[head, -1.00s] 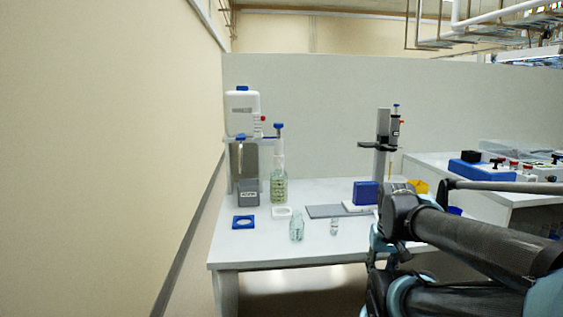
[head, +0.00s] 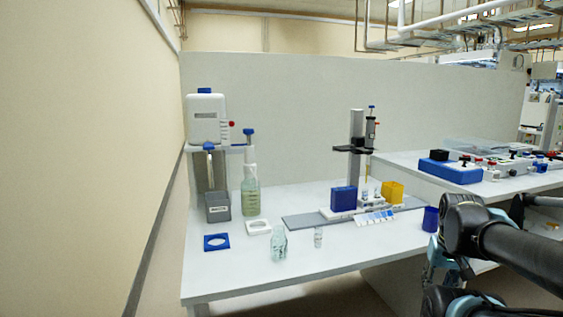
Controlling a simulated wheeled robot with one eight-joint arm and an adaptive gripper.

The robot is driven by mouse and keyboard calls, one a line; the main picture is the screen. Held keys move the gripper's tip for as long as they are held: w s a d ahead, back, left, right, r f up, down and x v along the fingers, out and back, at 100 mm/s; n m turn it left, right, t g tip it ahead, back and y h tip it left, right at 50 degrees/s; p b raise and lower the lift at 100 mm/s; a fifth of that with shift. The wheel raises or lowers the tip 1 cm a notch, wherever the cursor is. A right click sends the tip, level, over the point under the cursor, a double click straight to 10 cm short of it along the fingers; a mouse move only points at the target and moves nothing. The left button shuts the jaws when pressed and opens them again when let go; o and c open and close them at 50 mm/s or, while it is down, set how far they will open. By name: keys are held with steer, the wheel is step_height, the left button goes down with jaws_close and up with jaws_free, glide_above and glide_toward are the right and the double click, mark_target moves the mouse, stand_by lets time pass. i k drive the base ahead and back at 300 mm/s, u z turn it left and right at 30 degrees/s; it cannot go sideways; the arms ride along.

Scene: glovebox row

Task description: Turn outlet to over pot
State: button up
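A white tank (head: 207,119) with a blue cap and a red knob stands on a grey stand at the back left of the bench. A blue-topped, pale outlet (head: 209,160) hangs at its front and points down. A grey box-shaped vessel (head: 218,208) sits below it. A tall bottle (head: 250,196) with a blue-topped dispenser stands to its right. A dark blue pot (head: 430,219) stands near the right end of the bench. I cannot tell which vessel is the task's pot. My arm is at the lower right, far from the tank; my gripper is not discernible.
A blue ring holder (head: 216,242), a white ring holder (head: 258,227), a clear bottle (head: 279,243) and a small vial (head: 318,237) stand in front. A vertical stand (head: 356,150) and a blue block (head: 343,199) stand at mid-bench. The front edge is clear.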

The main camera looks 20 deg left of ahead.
mark_target(255, 167)
steer(key=z, duration=0.05)
steer(key=k, duration=1.4)
steer(key=u, duration=0.7)
steer(key=i, duration=1)
